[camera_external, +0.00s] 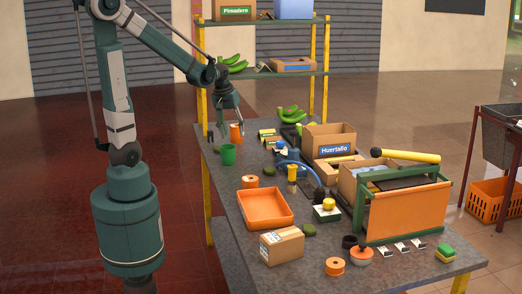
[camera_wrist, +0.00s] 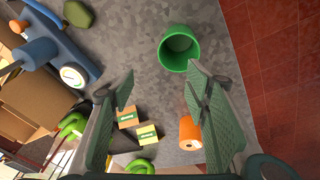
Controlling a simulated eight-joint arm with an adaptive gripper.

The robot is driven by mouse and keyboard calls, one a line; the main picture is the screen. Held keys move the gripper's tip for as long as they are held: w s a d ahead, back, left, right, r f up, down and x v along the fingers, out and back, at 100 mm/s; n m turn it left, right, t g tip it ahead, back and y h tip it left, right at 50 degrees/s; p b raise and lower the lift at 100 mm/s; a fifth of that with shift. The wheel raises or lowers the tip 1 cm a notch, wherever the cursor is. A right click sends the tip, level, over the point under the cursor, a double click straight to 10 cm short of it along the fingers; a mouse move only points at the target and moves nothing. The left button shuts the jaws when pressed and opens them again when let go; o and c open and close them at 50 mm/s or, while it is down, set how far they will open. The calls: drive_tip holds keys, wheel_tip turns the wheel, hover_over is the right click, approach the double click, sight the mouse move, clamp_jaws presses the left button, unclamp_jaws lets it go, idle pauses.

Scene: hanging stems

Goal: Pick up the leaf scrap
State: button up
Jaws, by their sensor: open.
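I cannot tell for sure which thing is the leaf scrap. A flat dark olive-green piece (camera_external: 268,171) lies on the grey table beside the blue device; it seems to be the olive piece (camera_wrist: 78,14) at the top of the wrist view. A similar dark green piece (camera_external: 309,230) lies nearer the front, by the cardboard box. My gripper (camera_external: 227,126) is over the far left end of the table, away from both pieces. In the wrist view my gripper (camera_wrist: 160,85) has its fingers wide apart, with bare table between them.
A green cup (camera_external: 228,154) and an orange roll (camera_external: 236,132) stand close to my gripper. A blue device with a dial (camera_wrist: 72,75), small boxes (camera_wrist: 148,134) and bananas (camera_external: 292,114) are nearby. An orange tray (camera_external: 265,220) and a cardboard box (camera_external: 282,245) are nearer the front.

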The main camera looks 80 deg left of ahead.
drive_tip(key=a+f+n+g+p, duration=0.1)
drive_tip(key=a+f+n+p, duration=0.15)
drive_tip(key=a, duration=0.55)
drive_tip(key=n+g+h+p, duration=0.1)
drive_tip(key=n+p, duration=0.3)
hover_over(218, 147)
drive_tip(key=w+d, duration=0.1)
wheel_tip(218, 147, down, 2)
drive_tip(key=shift+w+f, duration=0.1)
drive_tip(key=shift+f, duration=0.1)
drive_tip(key=shift+s+a+f, duration=0.25)
drive_tip(key=shift+a, duration=0.2)
drive_tip(key=shift+f, duration=0.1)
drive_tip(key=shift+f, duration=1.25)
drive_tip(key=shift+s+f, duration=0.1)
drive_tip(key=shift+f, duration=0.05)
drive_tip(key=shift+s+f+b, duration=0.15)
drive_tip(key=shift+f+b, duration=0.25)
drive_tip(key=shift+f, duration=2.1)
drive_tip(key=shift+c, duration=0.3)
